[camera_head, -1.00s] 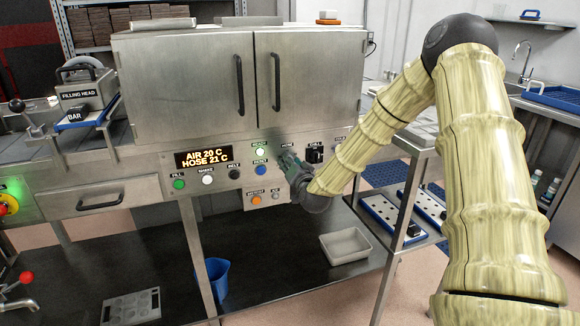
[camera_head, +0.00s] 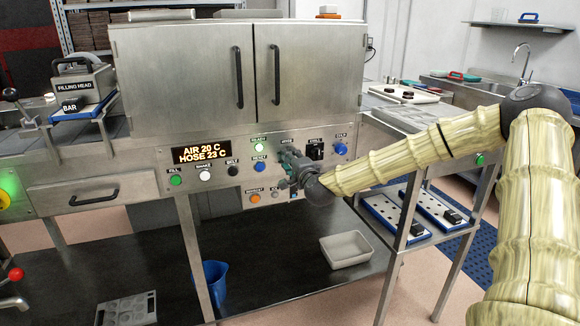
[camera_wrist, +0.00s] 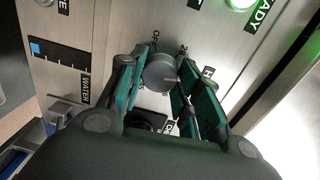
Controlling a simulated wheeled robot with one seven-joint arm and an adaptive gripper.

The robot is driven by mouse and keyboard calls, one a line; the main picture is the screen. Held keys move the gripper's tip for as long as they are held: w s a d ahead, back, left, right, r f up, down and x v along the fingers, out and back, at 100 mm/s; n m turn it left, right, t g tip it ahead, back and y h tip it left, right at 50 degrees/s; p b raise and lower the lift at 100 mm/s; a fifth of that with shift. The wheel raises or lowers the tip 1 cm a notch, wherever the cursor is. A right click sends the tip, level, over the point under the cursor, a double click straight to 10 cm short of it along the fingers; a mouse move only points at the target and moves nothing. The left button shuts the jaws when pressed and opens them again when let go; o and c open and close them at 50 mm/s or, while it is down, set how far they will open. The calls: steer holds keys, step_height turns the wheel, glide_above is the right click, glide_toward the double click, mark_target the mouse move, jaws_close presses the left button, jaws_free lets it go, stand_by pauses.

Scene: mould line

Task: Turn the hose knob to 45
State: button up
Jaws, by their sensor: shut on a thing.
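The hose knob (camera_wrist: 161,72) is a round dark grey knob on the steel panel, between my gripper's two green-padded fingers in the wrist view. My gripper (camera_wrist: 165,90) is shut on the knob. In the head view my gripper (camera_head: 290,163) reaches the panel below the "HOSE" label and hides the knob. The display (camera_head: 202,154) reads AIR 20 C and HOSE 23 C.
A green-lit ready lamp (camera_head: 258,145) is up left of my gripper, with a black switch (camera_head: 315,151) and a blue button (camera_head: 341,149) to its right. A steel cabinet (camera_head: 305,70) stands above the panel. A white tray (camera_head: 345,250) lies on the shelf below.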

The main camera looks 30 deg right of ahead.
steer(key=shift+f+m+t+b, duration=0.15)
steer(key=shift+m+b, duration=4.2)
steer(key=shift+b, duration=1)
steer(key=shift+f+m+t+b, duration=0.15)
steer(key=shift+m+t+b, duration=0.05)
steer(key=shift+m+b, duration=4.7)
steer(key=shift+f+m+t+b, duration=0.15)
steer(key=shift+m+b, duration=3.7)
steer(key=shift+b, duration=1.95)
steer(key=shift+r, duration=0.1)
steer(key=o, duration=1)
steer(key=shift+o, duration=0.2)
steer(key=shift+r, duration=0.1)
